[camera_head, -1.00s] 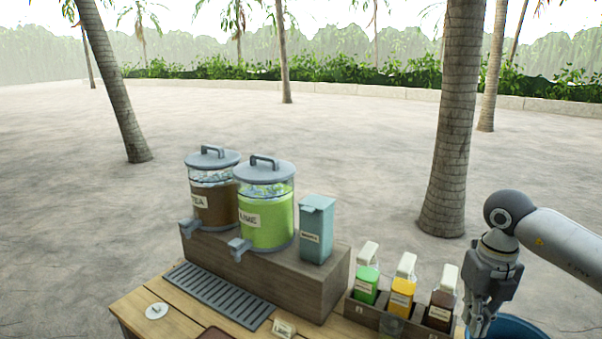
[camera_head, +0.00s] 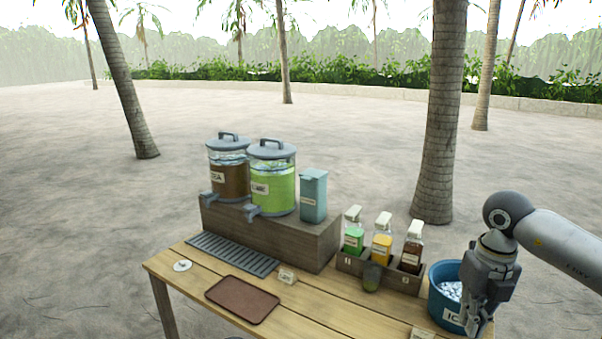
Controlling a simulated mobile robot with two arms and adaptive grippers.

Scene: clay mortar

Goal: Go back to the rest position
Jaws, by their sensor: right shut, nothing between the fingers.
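My right gripper (camera_head: 478,328) hangs fingers down at the right, in front of the blue ice bucket (camera_head: 442,301) and partly covering it. Its fingers are shut with nothing between them. My right arm comes in from the right edge. My left gripper is not in view. The wooden table (camera_head: 325,305) stands below and to the left of the right gripper.
A wooden riser (camera_head: 270,237) carries a brown dispenser (camera_head: 229,180), a green dispenser (camera_head: 272,190) and a teal container (camera_head: 313,197). A caddy (camera_head: 350,265) holds three bottles, with a dark glass (camera_head: 372,277) before it. A brown tray (camera_head: 242,300) lies at the front. Palm trunks stand behind.

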